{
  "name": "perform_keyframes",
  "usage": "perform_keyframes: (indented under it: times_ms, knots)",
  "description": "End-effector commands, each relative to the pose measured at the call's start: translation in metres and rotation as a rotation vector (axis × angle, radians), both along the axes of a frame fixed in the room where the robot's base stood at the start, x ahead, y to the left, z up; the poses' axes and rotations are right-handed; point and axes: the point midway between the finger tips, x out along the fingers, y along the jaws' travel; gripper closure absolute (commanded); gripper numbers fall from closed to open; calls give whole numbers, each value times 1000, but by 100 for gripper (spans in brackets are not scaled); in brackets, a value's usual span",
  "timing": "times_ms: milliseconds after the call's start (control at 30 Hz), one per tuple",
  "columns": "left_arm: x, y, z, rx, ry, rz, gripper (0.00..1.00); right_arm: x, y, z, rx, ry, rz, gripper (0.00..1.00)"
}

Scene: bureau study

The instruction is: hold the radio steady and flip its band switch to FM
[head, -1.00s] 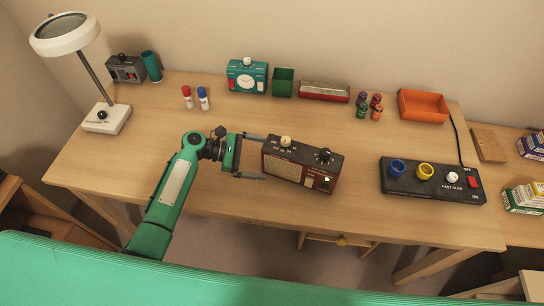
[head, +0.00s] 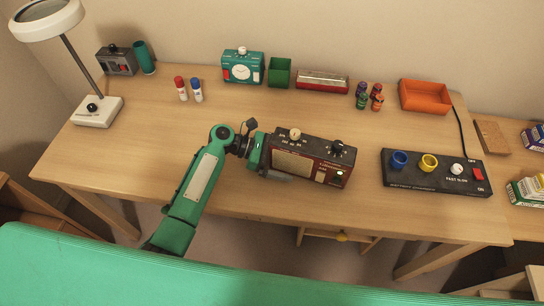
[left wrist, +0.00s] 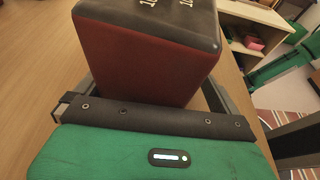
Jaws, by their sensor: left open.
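The radio (head: 312,163) stands on the desk in the head view, brown-red with a beige speaker grille, a cream knob and a black knob on top and a small lit spot at its front right. Which part is the band switch is too small to tell. My left gripper (head: 272,158) is at the radio's left end, its open fingers on either side of the body. The left wrist view shows the radio's dark red end (left wrist: 145,62) between the fingers, close to the palm. Whether the fingers touch the radio is unclear. My right gripper is not in view.
A black control box (head: 436,175) with coloured knobs lies right of the radio. Behind stand a teal clock (head: 243,67), a green bin (head: 280,72), a red-grey box (head: 322,81), small bottles and an orange tray (head: 425,97). A lamp (head: 97,110) stands left. Desk front of the radio is clear.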

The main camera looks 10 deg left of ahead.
Motion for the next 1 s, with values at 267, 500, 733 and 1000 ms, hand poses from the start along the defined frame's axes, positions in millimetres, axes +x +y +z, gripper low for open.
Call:
perform_keyframes:
  times_ms: [267,500,733,1000]
  knots:
    - [0,-25,-4,0,0,0,0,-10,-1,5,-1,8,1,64]
    - [0,-28,-7,1,-1,0,0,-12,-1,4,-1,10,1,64]
    - [0,-28,-6,0,-1,0,18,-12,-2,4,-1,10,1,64]
    - [0,-28,-6,0,-1,1,46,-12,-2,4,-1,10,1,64]
